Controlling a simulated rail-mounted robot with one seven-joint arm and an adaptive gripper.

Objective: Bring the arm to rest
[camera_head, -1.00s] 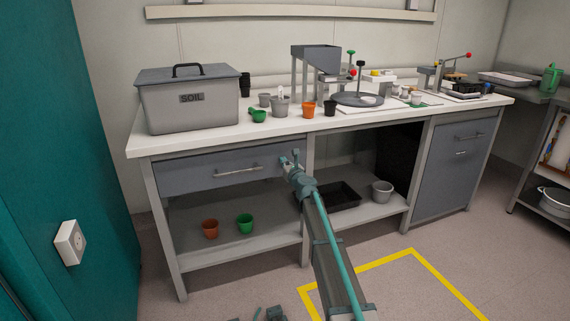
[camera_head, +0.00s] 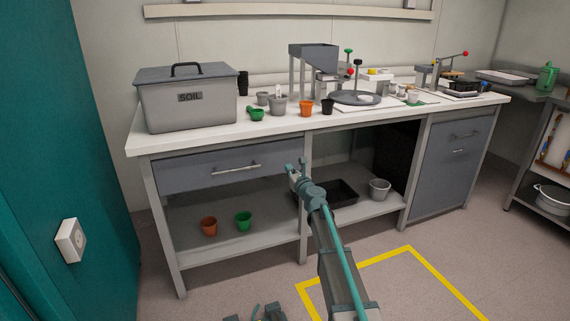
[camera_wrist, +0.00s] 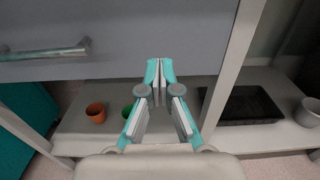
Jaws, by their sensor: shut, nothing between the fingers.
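My gripper shows in the wrist view (camera_wrist: 159,72) with its teal fingertips together and nothing between them. In the head view my arm reaches up from the bottom, and my gripper (camera_head: 297,165) is in front of the bench, near the right end of the closed drawer (camera_head: 195,172). It looks apart from the bench front, though the exact gap is hard to tell.
The white worktop (camera_head: 215,134) holds a grey soil bin (camera_head: 190,108), several pots and a hopper stand (camera_head: 314,60). The lower shelf holds an orange pot (camera_head: 209,226), a green pot (camera_head: 243,221), a black tray (camera_head: 340,192) and a grey pot (camera_head: 380,189). Yellow-marked floor (camera_head: 375,266) is clear.

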